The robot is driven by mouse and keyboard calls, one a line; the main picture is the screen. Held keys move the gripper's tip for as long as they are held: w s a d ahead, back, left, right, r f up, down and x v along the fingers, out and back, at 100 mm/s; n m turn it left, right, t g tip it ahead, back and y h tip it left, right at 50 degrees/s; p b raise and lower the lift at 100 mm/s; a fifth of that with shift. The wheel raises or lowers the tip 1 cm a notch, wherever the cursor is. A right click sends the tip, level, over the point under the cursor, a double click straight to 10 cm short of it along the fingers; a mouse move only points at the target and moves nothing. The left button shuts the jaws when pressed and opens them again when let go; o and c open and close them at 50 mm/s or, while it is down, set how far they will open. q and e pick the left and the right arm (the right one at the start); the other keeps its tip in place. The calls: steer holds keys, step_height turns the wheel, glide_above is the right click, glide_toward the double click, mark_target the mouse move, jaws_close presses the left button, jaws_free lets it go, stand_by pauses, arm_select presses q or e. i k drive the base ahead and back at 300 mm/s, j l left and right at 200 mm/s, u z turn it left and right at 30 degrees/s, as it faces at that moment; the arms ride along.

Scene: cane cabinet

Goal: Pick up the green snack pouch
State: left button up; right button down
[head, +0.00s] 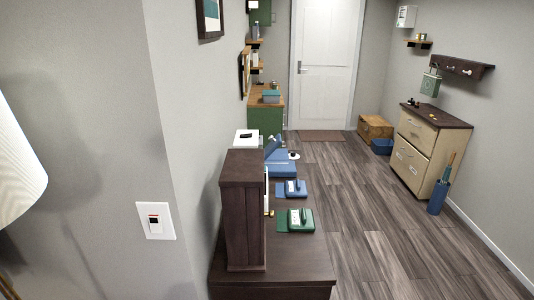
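I cannot make out for certain which thing is the green snack pouch. A grey-green bag-like thing (430,84) is on the right wall by a dark hook rack (462,67). Both are small in the view. Neither of my grippers shows in the head view.
Blue items (291,188) lie behind the green one, and a tall dark brown box (243,211) stands at the cabinet's left. A beige drawer cabinet (426,150) and blue umbrella holder (438,197) stand right.

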mark_target(295, 219)
steer(key=i+j, duration=0.2)
steer(key=i, duration=0.25)
steer(key=i+j+u, duration=0.1)
steer(key=i+j, duration=0.15)
steer(key=i, duration=0.15)
